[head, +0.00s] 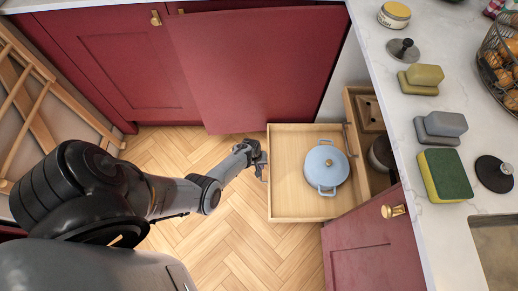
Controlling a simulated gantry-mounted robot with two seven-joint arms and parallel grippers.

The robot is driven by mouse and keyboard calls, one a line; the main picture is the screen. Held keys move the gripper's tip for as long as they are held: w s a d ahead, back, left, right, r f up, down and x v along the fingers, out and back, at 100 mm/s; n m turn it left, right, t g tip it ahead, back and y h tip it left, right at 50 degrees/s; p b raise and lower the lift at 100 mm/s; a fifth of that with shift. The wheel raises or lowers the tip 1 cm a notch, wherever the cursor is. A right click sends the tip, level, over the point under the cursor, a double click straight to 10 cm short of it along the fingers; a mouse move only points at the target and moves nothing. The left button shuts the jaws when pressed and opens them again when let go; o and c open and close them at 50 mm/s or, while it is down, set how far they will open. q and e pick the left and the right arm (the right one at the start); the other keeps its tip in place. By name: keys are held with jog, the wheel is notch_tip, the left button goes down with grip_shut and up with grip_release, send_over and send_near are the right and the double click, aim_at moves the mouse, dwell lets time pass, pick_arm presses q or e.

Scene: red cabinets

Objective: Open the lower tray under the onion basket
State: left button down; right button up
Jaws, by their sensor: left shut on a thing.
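The lower tray (290,205) is a pale wooden pull-out tray, drawn well out of the cabinet over the floor. A light blue lidded pot (326,167) stands in it. My left gripper (263,164) is at the tray's left edge, its outer front side, and is shut on it; the exact grip is small and partly hidden by the gripper itself. The onion basket (502,65) is a dark wire basket on the counter at the upper right, cut off by the picture's edge. My right gripper is not in view.
Another wooden tray (356,98) sits inside the cabinet, right of the lower tray. A red door (365,255) with a brass knob stands open below. Sponges (445,175) and lids lie on the white counter (405,128). Bare wooden floor (225,235) lies left of the tray.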

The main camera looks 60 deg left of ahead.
pick_arm(q)
jog(key=shift+s+a, duration=0.1)
jog(key=shift+s, duration=0.05)
jog(key=c, duration=1.2)
grip_release()
jog(key=shift+r, duration=0.1)
notch_tip(320, 180, up, 10)
jog(key=s+a+p, duration=0.1)
jog(key=p, duration=0.7)
jog(key=shift+s+a+r, duration=0.15)
jog(key=shift+s, duration=0.25)
